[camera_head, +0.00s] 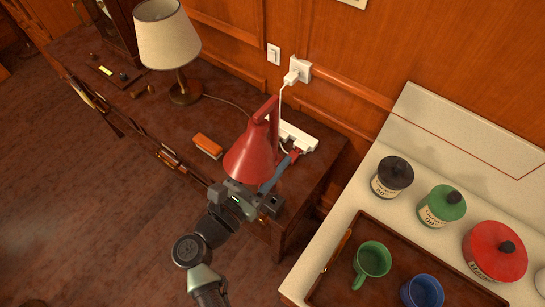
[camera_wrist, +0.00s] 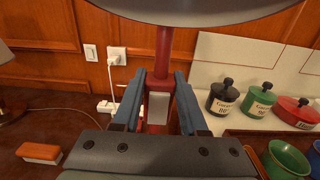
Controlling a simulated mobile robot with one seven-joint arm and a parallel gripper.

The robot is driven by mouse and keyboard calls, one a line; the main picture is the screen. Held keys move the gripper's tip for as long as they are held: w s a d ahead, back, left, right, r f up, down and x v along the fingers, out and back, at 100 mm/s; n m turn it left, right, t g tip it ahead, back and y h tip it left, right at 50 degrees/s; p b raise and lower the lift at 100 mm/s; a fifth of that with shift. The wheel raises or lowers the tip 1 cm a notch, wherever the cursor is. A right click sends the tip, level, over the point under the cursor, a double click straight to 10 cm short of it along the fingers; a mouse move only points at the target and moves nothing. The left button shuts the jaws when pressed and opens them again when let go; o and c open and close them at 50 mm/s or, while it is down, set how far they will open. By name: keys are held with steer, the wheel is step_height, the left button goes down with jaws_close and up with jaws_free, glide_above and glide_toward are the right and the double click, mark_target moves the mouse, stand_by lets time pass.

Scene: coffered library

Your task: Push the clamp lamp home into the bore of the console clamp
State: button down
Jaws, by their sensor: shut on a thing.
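The red clamp lamp (camera_head: 252,155) has a cone-shaped shade and a bent red arm, and stands over the right end of the dark wood console (camera_head: 235,115). In the wrist view its red stem (camera_wrist: 163,55) rises between my blue fingers, with the shade's underside across the top. My gripper (camera_head: 284,168) is shut on the lamp's stem; its fingers also show in the wrist view (camera_wrist: 160,82). A pale grey block (camera_wrist: 158,106) shows between the fingers. I cannot make out the console clamp or its bore, so I cannot tell how the stem's lower end sits.
A white power strip (camera_head: 298,136) lies behind the lamp, its cord rising to a wall plug (camera_head: 295,76). An orange-brown brush or block (camera_head: 208,146) and a cream-shaded lamp (camera_head: 166,38) are left. A counter with canisters (camera_head: 442,205) and a mug tray (camera_head: 322,285) is right.

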steer(key=shift+d+f+b, duration=0.1)
steer(key=shift+f+b, duration=2.7)
steer(key=shift+f, duration=0.05)
steer(key=shift+b, duration=0.5)
steer(key=shift+f+b, duration=1.75)
steer(key=shift+b, duration=0.1)
steer(key=shift+c, duration=1.8)
jaws_free()
steer(key=b+v, duration=0.3)
steer(key=v, duration=1)
steer(key=shift+r, duration=0.1)
